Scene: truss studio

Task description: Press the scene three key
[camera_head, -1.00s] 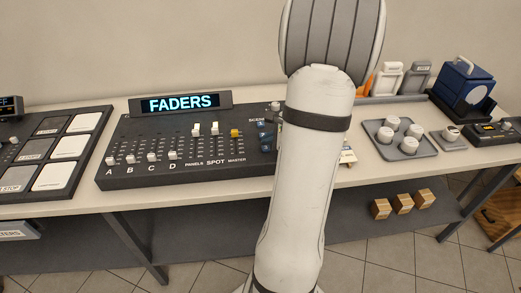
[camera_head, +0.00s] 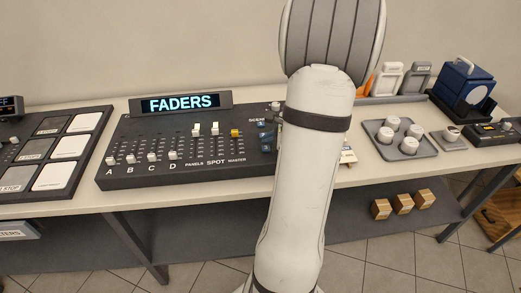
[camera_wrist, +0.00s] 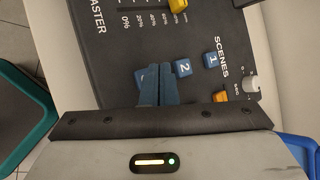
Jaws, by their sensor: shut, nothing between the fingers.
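The fader console (camera_head: 120,172) stands on the table with its lit FADERS display (camera_head: 181,103). Its column of blue scene keys (camera_head: 264,136) shows just left of my arm. In the wrist view, key 1 (camera_wrist: 211,60) and key 2 (camera_wrist: 184,68) are clear. A further blue key (camera_wrist: 140,75), in line where key three would be, is mostly covered by my fingers and its number cannot be read. My gripper (camera_wrist: 158,72) is shut and empty, its tips over or at that key; contact cannot be told. My arm hides the gripper in the head view.
A yellow master fader (camera_wrist: 178,5) and a light knob (camera_wrist: 251,83) are near the keys. A pad board (camera_head: 28,190) lies left; a tray with several white knobs (camera_head: 427,150) lies right.

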